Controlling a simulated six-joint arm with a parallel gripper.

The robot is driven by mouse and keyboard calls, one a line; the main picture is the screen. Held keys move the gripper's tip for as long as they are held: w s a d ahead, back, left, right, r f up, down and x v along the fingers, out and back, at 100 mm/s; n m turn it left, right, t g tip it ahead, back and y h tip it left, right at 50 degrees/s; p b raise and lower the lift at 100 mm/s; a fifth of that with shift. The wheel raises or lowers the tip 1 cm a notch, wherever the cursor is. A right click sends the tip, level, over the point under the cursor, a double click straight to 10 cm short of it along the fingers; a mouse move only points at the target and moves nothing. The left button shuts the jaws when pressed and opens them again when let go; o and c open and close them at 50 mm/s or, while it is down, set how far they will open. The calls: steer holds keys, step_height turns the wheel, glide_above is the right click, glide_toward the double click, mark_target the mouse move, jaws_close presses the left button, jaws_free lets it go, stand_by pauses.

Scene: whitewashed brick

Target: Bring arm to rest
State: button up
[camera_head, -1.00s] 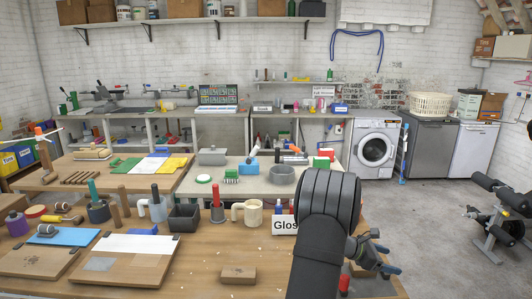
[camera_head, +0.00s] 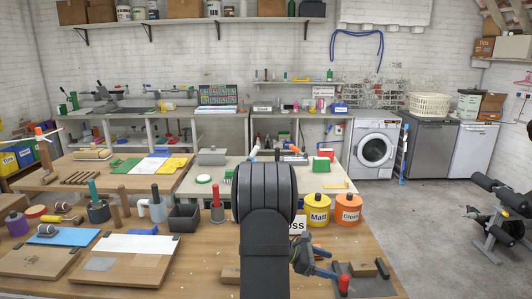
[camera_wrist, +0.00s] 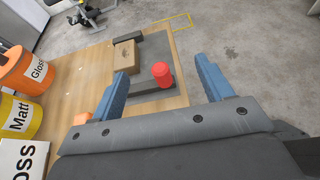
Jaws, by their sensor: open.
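My gripper (camera_wrist: 160,90) is open and empty in the wrist view, its two blue fingers apart above the right end of the wooden workbench (camera_head: 200,262). In the head view my gripper (camera_head: 325,274) shows low beside my dark arm. A red knob or handle (camera_wrist: 162,74) stands on a dark grey board (camera_wrist: 155,50) and appears between the fingers from the wrist camera, with no contact visible. A small wooden block (camera_wrist: 126,57) rests on the same board. My arm hides the middle of the bench in the head view.
A yellow "Matt" pot (camera_head: 318,212) and an orange "Gloss" pot (camera_head: 348,211) stand near the bench's back right, beside a white sign (camera_head: 299,225). Boards, cups and tools crowd the left. Open concrete floor (camera_head: 440,240) lies to the right.

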steer(key=w+a+f, duration=0.6)
steer(key=a, duration=0.1)
steer(key=shift+w, duration=0.25)
stand_by(1.2)
